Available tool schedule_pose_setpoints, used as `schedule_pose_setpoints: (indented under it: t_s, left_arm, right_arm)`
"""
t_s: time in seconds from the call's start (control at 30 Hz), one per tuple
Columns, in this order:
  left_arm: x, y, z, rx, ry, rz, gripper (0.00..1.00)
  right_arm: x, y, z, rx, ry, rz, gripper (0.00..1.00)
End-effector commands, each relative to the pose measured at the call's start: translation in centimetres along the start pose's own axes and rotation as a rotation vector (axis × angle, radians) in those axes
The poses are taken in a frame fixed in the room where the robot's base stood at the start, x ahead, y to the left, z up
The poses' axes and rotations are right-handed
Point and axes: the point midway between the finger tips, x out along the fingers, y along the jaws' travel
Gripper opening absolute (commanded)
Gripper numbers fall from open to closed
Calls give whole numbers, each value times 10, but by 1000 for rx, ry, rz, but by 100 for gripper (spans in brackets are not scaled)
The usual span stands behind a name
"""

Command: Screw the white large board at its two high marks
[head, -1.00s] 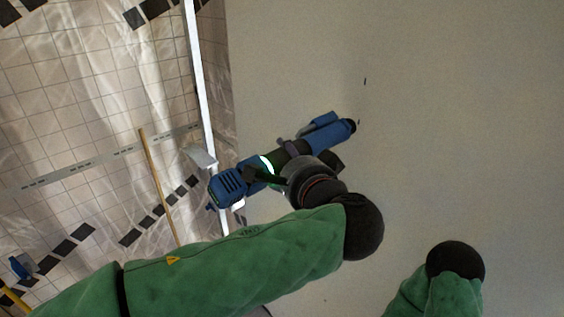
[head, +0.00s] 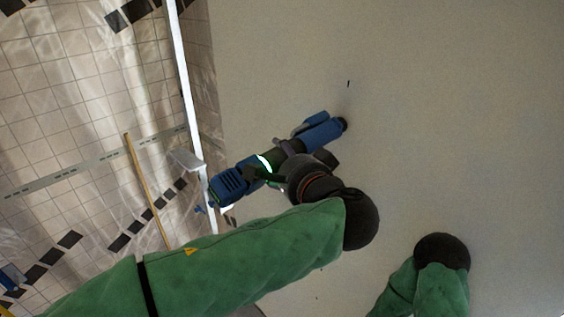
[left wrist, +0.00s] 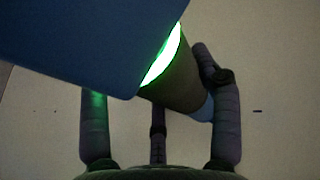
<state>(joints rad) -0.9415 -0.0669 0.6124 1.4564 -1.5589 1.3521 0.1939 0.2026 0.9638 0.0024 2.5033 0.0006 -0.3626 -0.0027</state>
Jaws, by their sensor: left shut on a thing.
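The white large board (head: 450,100) fills the middle and right of the head view. A small dark mark (head: 348,84) shows on it, just above the tool's nose. My left gripper (head: 283,160) is shut on a blue and black screwdriver (head: 236,182) with a glowing green ring. The tool's nose points up and right at the board, very close to it; I cannot tell whether it touches. In the left wrist view the fingers surround the screwdriver body (left wrist: 80,45), and a small dark mark (left wrist: 257,111) shows on the board at the right. My right gripper is not visible; only my right arm shows.
A bright metal upright (head: 188,90) runs along the board's left edge. Left of it are a tiled surface with plastic sheeting (head: 75,90), a wooden stick (head: 147,190) and a perforated metal strip (head: 95,163). The board's right side is clear.

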Motion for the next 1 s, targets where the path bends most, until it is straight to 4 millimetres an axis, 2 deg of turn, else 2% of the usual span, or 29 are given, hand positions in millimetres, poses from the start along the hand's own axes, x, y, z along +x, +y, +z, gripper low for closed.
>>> schedule_pose_setpoints:
  t_s: [1.0]
  left_arm:
    - [1, -4, -5, -5, 1, -5, 4]
  right_arm:
    - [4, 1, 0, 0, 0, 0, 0]
